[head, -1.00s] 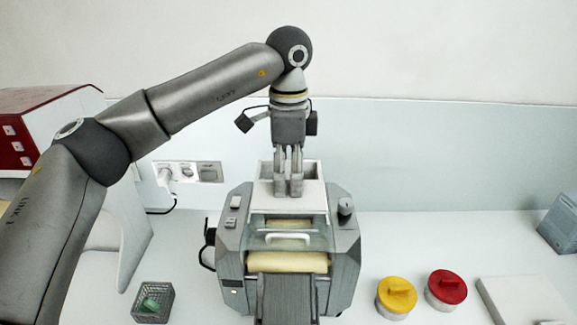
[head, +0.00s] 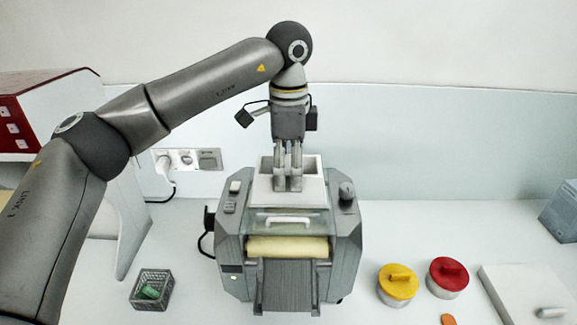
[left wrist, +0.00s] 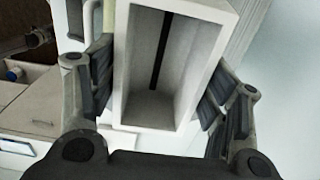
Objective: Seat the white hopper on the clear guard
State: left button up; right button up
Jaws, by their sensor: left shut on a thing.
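The white hopper (head: 300,192), a box with an open top, is upright over the grey mill (head: 232,245). My left gripper (head: 288,184) points down and is shut on the hopper. In the left wrist view its fingers lie on both sides of the hopper (left wrist: 155,108), and I look down into its empty inside. The clear guard (head: 265,221) with a white handle (head: 288,221) is just below the hopper's front edge. The hopper hides the guard's rear part, and I cannot tell whether they touch. My right gripper is not in view.
A cream roller (head: 288,246) and a ribbed grey chute (head: 288,285) are at the mill's front. Yellow (head: 398,281) and red (head: 448,274) lidded jars and a white board (head: 530,290) stand right. A small basket (head: 152,290) is left.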

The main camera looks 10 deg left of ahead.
pick_arm(q)
jog(key=shift+b, duration=0.3)
dwell(0.5)
jog(key=shift+f, duration=0.1)
dwell(0.4)
jog(key=shift+f+b, duration=0.65)
jog(key=shift+b, duration=0.2)
dwell(1.2)
jog(key=o, duration=1.2)
jog(key=shift+c, duration=0.2)
jog(key=shift+r, duration=0.15)
notch_tip(320, 180, up, 12)
jog(key=shift+f, duration=0.15)
